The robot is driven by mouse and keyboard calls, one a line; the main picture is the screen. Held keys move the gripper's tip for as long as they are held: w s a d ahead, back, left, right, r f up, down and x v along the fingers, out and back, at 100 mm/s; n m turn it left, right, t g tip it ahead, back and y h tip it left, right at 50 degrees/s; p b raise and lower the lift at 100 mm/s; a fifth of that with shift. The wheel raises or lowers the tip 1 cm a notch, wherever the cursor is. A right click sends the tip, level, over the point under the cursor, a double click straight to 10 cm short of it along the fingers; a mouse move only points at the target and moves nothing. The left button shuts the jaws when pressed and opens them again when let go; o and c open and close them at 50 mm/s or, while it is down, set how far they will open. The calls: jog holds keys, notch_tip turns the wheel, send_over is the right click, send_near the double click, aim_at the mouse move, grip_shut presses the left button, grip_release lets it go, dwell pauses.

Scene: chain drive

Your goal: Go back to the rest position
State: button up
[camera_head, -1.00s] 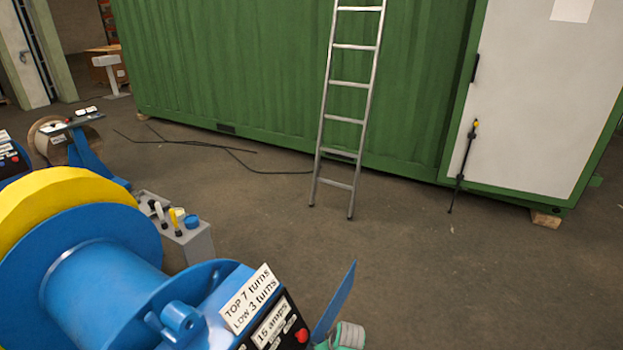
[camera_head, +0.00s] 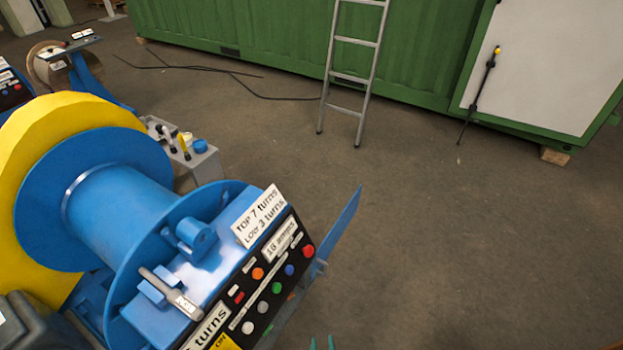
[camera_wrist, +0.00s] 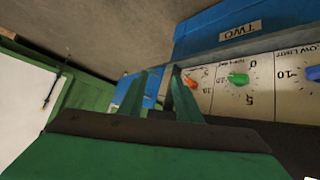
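My gripper shows in the wrist view (camera_wrist: 158,72) with its two fingers a little apart and nothing visible between them. A blue part and a dial panel (camera_wrist: 236,98) with orange and green knobs lie beyond and beside the fingertips. In the head view only small teal tips of my gripper (camera_head: 321,343) show at the bottom edge, right of the blue machine's control panel (camera_head: 272,290). The rest of my arm is out of that view. I cannot tell from these frames whether the fingers touch the panel.
The blue and yellow winch-like machine (camera_head: 118,205) fills the left. A blue plate (camera_head: 338,230) sticks out to its right. A grey box with levers (camera_head: 200,160) stands behind. A ladder (camera_head: 352,78) leans on the green container (camera_head: 270,38). Floor at right is clear.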

jog(key=s+a+r+m+t, duration=0.1)
jog(key=s+r+t, duration=0.1)
jog(key=s+r, duration=0.7)
jog(key=s+a+r+m+t, duration=0.1)
jog(key=s+a+r+t, duration=0.1)
jog(key=s+r, duration=0.8)
notch_tip(320, 180, up, 8)
jog(key=shift+s+a+f+t, duration=0.1)
jog(key=shift+s+a+t, duration=0.15)
jog(key=shift+t, duration=0.55)
